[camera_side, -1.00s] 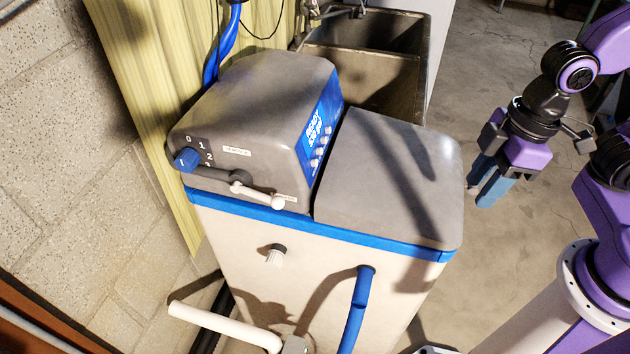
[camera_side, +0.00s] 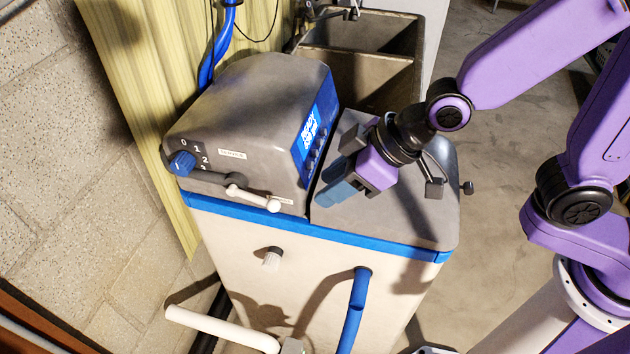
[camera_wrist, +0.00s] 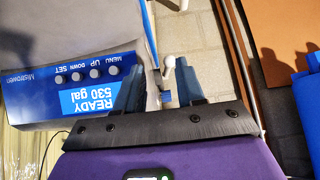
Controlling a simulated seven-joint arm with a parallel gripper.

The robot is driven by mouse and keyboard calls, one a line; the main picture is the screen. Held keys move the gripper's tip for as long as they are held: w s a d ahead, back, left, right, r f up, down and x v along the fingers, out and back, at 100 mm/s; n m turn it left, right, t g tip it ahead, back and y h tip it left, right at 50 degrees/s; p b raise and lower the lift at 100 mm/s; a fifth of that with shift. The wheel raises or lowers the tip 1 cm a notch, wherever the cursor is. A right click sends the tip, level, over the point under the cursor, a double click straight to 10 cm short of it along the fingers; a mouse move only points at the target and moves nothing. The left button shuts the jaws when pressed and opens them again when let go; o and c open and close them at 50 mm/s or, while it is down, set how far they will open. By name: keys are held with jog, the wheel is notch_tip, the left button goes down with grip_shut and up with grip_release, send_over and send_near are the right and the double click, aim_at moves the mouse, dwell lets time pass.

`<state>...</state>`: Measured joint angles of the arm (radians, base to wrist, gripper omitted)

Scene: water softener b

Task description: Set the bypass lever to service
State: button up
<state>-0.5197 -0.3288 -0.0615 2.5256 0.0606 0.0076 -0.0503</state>
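The bypass lever (camera_side: 255,196) is a pale bar on the end face of the grey softener head (camera_side: 255,110). In the side view it points right and slightly down, its rounded tip by a small label that is too small to read. A label that seems to say SERVICE (camera_side: 232,154) sits higher on the face. My gripper (camera_side: 325,187) is open and empty, right of the lever tip and apart from it, over the grey lid. In the wrist view the pale lever end (camera_wrist: 168,68) shows beyond the gap between the fingers of my gripper (camera_wrist: 158,66).
A blue dial (camera_side: 183,162) with numbers is left of the lever. The blue display panel (camera_side: 310,135) with buttons is close to my gripper. A white knob (camera_side: 271,258), a white pipe (camera_side: 220,328) and a blue pipe (camera_side: 354,310) are below. A sink (camera_side: 365,60) stands behind.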

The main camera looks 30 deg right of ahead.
aim_at(277, 203)
jog(key=shift+m+t+y, duration=0.3)
jog(key=shift+t, duration=0.4)
jog(key=w+a+f, duration=0.1)
jog(key=a, duration=0.1)
jog(key=w+a+f, duration=0.3)
jog(key=a+f, duration=0.1)
jog(key=a, duration=0.1)
jog(key=shift+w, duration=0.25)
jog(key=c, duration=0.6)
